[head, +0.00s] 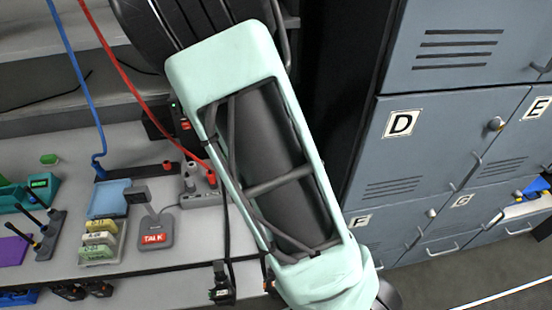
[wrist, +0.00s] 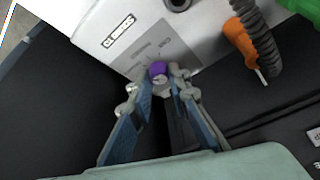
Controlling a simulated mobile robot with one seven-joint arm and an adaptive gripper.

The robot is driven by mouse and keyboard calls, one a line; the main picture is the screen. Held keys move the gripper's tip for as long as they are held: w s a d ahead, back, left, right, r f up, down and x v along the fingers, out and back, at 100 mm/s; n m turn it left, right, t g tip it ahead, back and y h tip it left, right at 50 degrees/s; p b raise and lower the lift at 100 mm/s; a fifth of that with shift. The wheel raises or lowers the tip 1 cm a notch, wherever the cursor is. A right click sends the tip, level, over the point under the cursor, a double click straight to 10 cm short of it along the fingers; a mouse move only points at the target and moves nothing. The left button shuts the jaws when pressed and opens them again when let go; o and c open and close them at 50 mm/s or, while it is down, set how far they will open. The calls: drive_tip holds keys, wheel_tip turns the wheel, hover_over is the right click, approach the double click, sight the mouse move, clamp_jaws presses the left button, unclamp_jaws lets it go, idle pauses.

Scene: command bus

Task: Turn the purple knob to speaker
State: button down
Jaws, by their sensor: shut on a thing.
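The purple knob (wrist: 158,70) shows in the wrist view at the upper middle, on a grey label plate (wrist: 150,45) of a white panel. Small words stand around the knob, too small to read. My gripper (wrist: 158,82) is at the knob, with its fingertips on either side of it, and is shut on it. Its blue-padded fingers reach up from the bottom of the wrist view. In the head view the knob does not show; my pale green arm fills the middle.
An orange plug (wrist: 240,40) with a dark coiled cord is right of the knob. In the head view, grey lockers (head: 450,110) stand at right. A grey TALK microphone (head: 155,232) and a blue tray (head: 108,198) are on the desk at left.

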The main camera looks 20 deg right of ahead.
drive_tip(key=shift+n, duration=0.4)
drive_tip(key=c, duration=1.8)
unclamp_jaws()
drive_tip(key=shift+d+v, duration=0.2)
drive_tip(key=shift+v, duration=5.8)
drive_tip(key=shift+s, duration=0.1)
